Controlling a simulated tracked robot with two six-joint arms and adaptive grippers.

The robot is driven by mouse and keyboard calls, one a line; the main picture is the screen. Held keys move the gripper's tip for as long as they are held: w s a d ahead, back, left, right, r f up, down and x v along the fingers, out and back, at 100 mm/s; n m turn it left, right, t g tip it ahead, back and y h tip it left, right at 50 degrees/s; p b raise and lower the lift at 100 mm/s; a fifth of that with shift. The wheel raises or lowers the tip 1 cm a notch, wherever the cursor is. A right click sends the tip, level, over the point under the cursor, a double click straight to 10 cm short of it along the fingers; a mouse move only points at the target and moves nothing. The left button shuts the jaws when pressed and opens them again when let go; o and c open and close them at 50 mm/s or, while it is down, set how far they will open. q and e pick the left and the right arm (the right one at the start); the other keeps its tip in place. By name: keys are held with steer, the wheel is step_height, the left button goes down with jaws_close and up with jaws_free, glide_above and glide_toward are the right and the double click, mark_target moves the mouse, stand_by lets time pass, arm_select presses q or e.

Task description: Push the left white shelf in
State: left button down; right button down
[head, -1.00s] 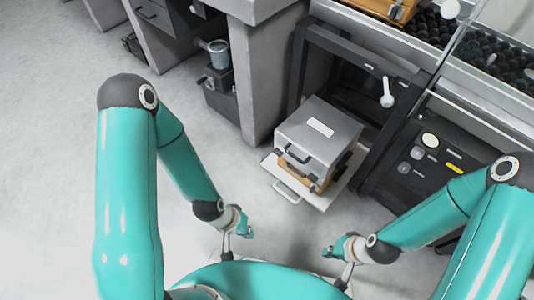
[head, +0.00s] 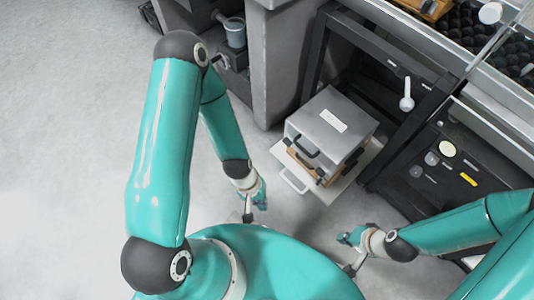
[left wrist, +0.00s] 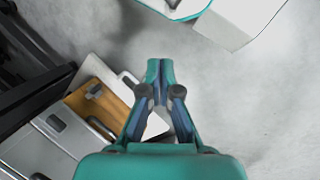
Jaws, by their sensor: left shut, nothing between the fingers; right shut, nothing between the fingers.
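The white shelf (head: 345,180) is pulled out of the dark frame of the table, with its white handle (head: 294,181) at its front edge. The shelf also shows in the left wrist view (left wrist: 155,126), partly behind the gripper. My left gripper (head: 264,204) is shut and empty, in front of the shelf and apart from it; it also shows in the left wrist view (left wrist: 160,64). My right gripper (head: 343,240) is shut and empty, near my base.
A dark panel (head: 443,165) with round and yellow labels stands right of the shelf. The floor at left is clear.

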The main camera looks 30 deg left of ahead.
arm_select(q)
steer(key=w+f+n+t+h+p, duration=0.3)
steer(key=w+f+n+h+p, duration=0.3)
steer(key=n, duration=1.2)
steer(key=w+a+f+n+t+y+p, duration=0.25)
steer(key=w+a+n, duration=0.2)
steer(key=a, duration=0.25)
steer(key=w+a+f+n+t+y+p, duration=0.1)
steer(key=w+a+f+n+t+y, duration=0.3)
steer(key=a, duration=0.3)
steer(key=w+d+f+n+b, duration=0.1)
steer(key=w+d+f+b, duration=0.3)
steer(key=w, duration=0.5)
steer(key=shift+f+b, duration=0.75)
